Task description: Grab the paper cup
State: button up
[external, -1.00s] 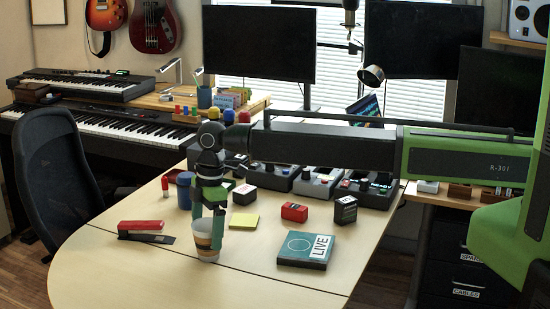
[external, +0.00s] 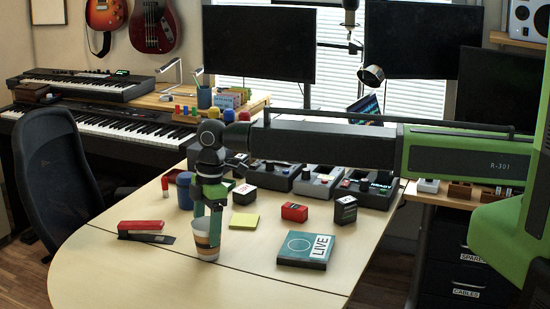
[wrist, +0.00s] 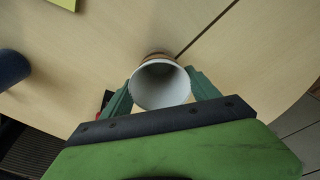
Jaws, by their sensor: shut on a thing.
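The paper cup (external: 203,242) is white with a brown band and stands upright on the pale table. In the wrist view I look down into its open white mouth (wrist: 160,86), and it looks empty. My gripper (external: 208,226) points down at the cup from above. Its two green fingers lie on opposite sides of the cup, and the wrist view shows my gripper (wrist: 160,92) closed on it. The cup's underside is hidden, and it appears to rest on the table.
A red stapler (external: 146,231) lies to the left. A dark blue cup (external: 184,190) stands behind. A yellow note pad (external: 244,221), a red box (external: 294,212), a black box (external: 345,209) and a "LIVE" book (external: 306,250) lie to the right. The table front is clear.

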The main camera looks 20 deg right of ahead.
jog(key=w+d+r+p, duration=0.4)
jog(key=d+r+p, duration=0.6)
jog(key=shift+w+d+r, duration=0.3)
jog(key=shift+w+d, duration=0.05)
